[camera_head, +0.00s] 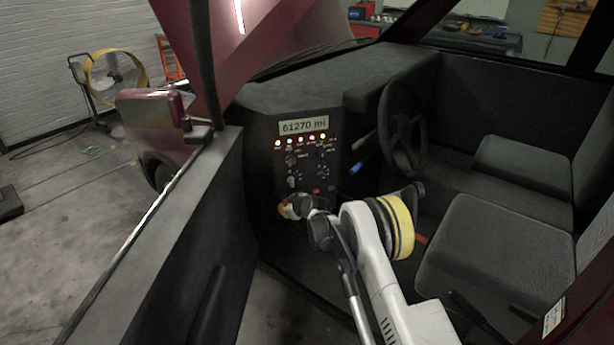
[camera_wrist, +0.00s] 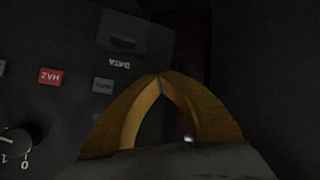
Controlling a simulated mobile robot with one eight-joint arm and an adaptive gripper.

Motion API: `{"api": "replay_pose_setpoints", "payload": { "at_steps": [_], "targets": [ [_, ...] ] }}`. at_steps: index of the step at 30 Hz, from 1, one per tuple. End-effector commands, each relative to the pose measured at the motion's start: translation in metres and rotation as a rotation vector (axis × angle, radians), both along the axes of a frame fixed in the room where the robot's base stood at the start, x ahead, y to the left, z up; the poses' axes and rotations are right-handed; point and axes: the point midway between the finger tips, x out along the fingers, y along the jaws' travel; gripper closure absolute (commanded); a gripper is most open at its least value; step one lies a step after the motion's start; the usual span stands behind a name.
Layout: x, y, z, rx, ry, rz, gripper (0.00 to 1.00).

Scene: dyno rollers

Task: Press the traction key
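My gripper (camera_wrist: 158,76) shows in the wrist view with its two yellow fingers meeting at the tips, shut and with nothing seen between them. A small grey key (camera_wrist: 103,85) with blurred, upside-down lettering lies just left of the fingertips; I cannot read whether it is the traction key. A red key (camera_wrist: 50,77) marked HAZ is further left. In the head view my gripper (camera_head: 285,210) is low in front of the dash panel (camera_head: 262,168), below the small red key (camera_head: 316,190). I cannot tell if the fingertips touch the panel.
A DATA port (camera_wrist: 122,40) is above the fingertips in the wrist view, and a rotary knob (camera_wrist: 14,142) is at lower left. In the head view, the steering wheel (camera_head: 384,123) and seat (camera_head: 480,245) are right of the panel. The open door (camera_head: 165,255) is on the left.

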Motion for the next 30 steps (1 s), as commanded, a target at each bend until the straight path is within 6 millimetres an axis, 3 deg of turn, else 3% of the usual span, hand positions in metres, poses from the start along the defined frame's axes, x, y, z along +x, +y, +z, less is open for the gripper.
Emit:
{"api": "replay_pose_setpoints", "payload": {
  "at_steps": [7,21,30],
  "targets": [
    [-0.003,-0.001,0.000,0.000,0.000,0.000,1.00],
    [-0.050,-0.015,0.000,0.000,0.000,0.000,1.00],
    [-0.057,-0.018,0.000,0.000,0.000,0.000,1.00]
  ]
}}
